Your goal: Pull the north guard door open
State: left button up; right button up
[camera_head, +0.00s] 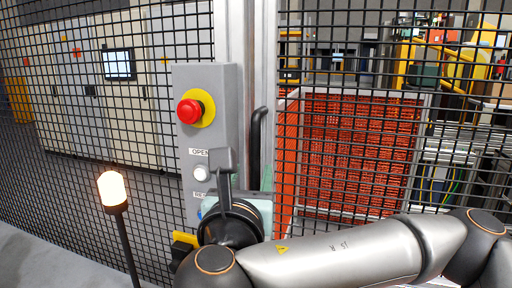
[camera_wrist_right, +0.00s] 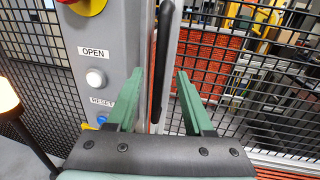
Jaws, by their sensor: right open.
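The guard door (camera_head: 345,130) is a black mesh panel in a silver frame, to the right of the grey control post in the head view. It looks closed against the post. Its black vertical handle (camera_head: 257,140) also shows in the right wrist view (camera_wrist_right: 162,55). My right gripper (camera_wrist_right: 159,82) is open, its green fingers to the left and right of the handle in that view. I see no clear contact with the handle. In the head view my right wrist hides most of the gripper (camera_head: 266,178). My left gripper is not in view.
A grey control box (camera_head: 206,120) with a red emergency button (camera_head: 189,111) and an OPEN button (camera_head: 202,173) stands just left of the handle. A lit amber lamp (camera_head: 113,188) stands at the left. Behind the mesh is a red crate (camera_head: 350,165).

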aim_at(256, 159)
jog(key=w, duration=0.2)
jog(key=w+p, duration=0.1)
jog(key=w, duration=0.2)
jog(key=w+d, duration=0.1)
jog(key=w, duration=0.1)
jog(key=shift+w, duration=0.3)
jog(key=shift+c, duration=0.2)
grip_shut()
dwell(0.9)
